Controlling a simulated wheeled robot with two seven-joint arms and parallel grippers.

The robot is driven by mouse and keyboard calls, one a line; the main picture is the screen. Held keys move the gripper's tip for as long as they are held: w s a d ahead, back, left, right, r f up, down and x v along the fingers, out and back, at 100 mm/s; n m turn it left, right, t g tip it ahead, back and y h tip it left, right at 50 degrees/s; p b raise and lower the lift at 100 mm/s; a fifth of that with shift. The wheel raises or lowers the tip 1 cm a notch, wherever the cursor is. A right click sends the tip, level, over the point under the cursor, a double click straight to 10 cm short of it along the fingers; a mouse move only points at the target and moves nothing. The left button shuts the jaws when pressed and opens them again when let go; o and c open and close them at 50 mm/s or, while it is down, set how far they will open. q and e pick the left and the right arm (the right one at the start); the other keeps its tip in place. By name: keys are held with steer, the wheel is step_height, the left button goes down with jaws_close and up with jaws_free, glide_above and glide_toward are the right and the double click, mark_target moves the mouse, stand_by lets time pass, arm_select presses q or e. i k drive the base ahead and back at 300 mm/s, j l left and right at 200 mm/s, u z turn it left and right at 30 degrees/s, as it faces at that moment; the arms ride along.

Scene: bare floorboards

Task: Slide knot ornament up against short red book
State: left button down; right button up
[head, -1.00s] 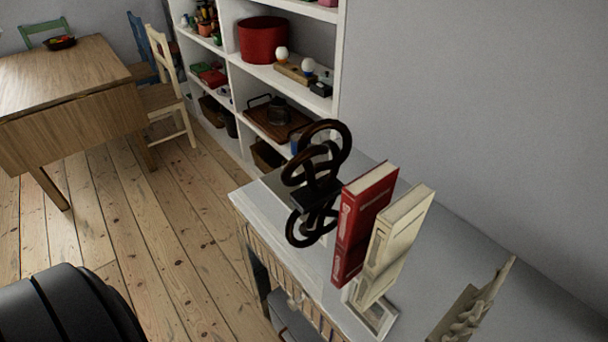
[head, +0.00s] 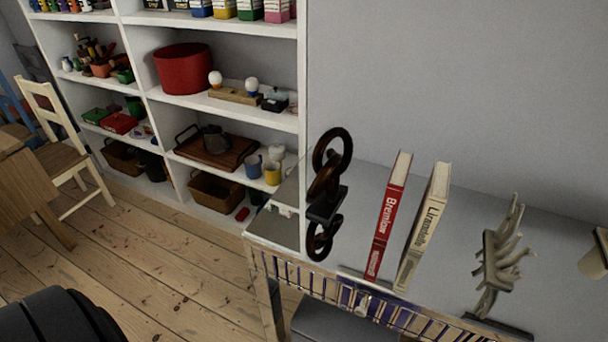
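The knot ornament (head: 325,190), dark brown and looped, stands upright on the white cabinet top (head: 350,205) in the head view. The short red book (head: 388,217) stands upright to its right, spine toward me. A gap shows between the ornament and the red book. A taller cream book (head: 424,226) stands just right of the red one. Neither gripper is in view.
A pale antler-like ornament (head: 499,258) stands further right on the cabinet, with a beige object (head: 595,255) at the right edge. White shelves (head: 302,90) stand behind at left. A cream chair (head: 55,150) and wooden table (head: 28,195) are at far left.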

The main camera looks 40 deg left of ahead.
mark_target(324, 196)
steer(key=j+z, duration=0.2)
steer(key=j, duration=0.25)
steer(key=k+j+z, duration=0.15)
steer(key=j, duration=0.3)
steer(key=k+j+z, duration=0.2)
steer(key=j, duration=0.25)
steer(key=j+z, duration=0.15)
steer(key=j, duration=0.25)
steer(key=k+j+z, duration=0.2)
steer(key=j, duration=0.2)
steer(key=j+z, duration=0.35)
steer(key=j, duration=0.45)
steer(key=j+z, duration=0.4)
steer(key=j, duration=0.45)
steer(key=k, duration=0.05)
